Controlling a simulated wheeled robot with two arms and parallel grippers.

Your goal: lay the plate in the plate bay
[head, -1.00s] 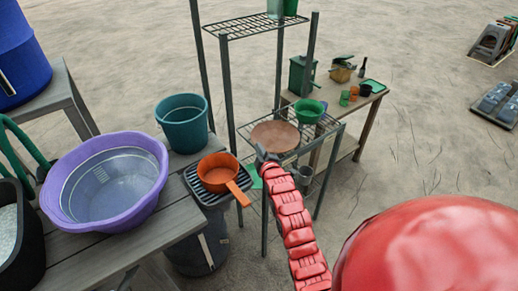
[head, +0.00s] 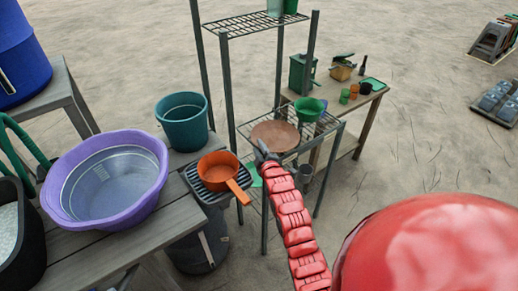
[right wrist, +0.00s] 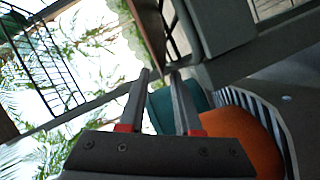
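The round brown plate (head: 275,135) lies level at the left part of the middle wire shelf (head: 326,126) in the head view. I cannot tell whether it rests on the wires or is just above them. My right gripper (head: 262,152) is at its near left edge. In the right wrist view the right gripper's fingers (right wrist: 161,74) are a small gap apart, with a brown edge, seemingly the plate (right wrist: 148,30), running between the tips. The gripper seems closed on that edge. I cannot make out a marked plate bay. My left gripper is out of view.
A green bowl (head: 308,108) sits right of the plate on the shelf. An orange pan (head: 217,168) and a teal bucket (head: 184,120) stand left of the rack, near a purple basin (head: 108,180). A rack post rises close behind the plate.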

